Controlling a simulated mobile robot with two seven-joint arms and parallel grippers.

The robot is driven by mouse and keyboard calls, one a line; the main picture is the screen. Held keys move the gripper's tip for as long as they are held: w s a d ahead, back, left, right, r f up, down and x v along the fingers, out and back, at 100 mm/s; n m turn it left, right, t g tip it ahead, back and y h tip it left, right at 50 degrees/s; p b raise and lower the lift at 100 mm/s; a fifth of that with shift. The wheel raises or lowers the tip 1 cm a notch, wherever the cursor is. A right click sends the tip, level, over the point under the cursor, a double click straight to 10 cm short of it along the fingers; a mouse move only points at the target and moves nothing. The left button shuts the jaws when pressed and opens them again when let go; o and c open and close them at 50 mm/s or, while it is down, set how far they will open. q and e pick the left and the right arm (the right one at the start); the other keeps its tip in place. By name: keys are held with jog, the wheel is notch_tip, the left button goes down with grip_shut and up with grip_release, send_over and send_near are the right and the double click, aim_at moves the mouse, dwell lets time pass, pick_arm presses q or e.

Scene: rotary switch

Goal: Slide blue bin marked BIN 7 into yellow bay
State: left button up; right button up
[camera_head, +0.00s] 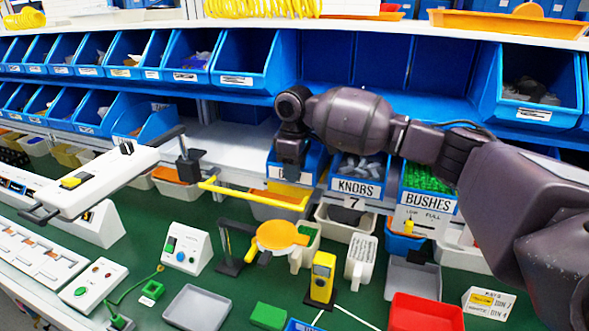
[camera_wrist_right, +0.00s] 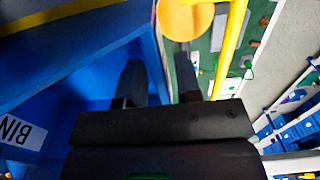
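A blue bin (camera_head: 316,165) sits below the right gripper in the head view, left of the KNOBS bin. In the right wrist view, a blue bin (camera_wrist_right: 60,95) carries a white label (camera_wrist_right: 20,132) reading "BIN"; its number is cut off. My right gripper (camera_head: 289,168) points down at the bin's front. In the wrist view its two fingers (camera_wrist_right: 158,80) are apart, on either side of the bin's wall edge; contact is unclear. A yellow bar (camera_head: 250,194) runs left of the bin along the shelf front and shows in the wrist view (camera_wrist_right: 229,48). My left gripper is not visible.
The KNOBS bin (camera_head: 358,172), marked 7, and the BUSHES bin (camera_head: 428,182) stand to the right. An orange disc (camera_head: 281,235) on a stand is below the bar. The shelf surface (camera_head: 225,140) behind the bar is mostly clear.

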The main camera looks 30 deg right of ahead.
jog(key=shift+o, duration=0.5)
notch_tip(320, 180, up, 11)
jog(key=b, duration=0.1)
jog(key=shift+f, duration=0.15)
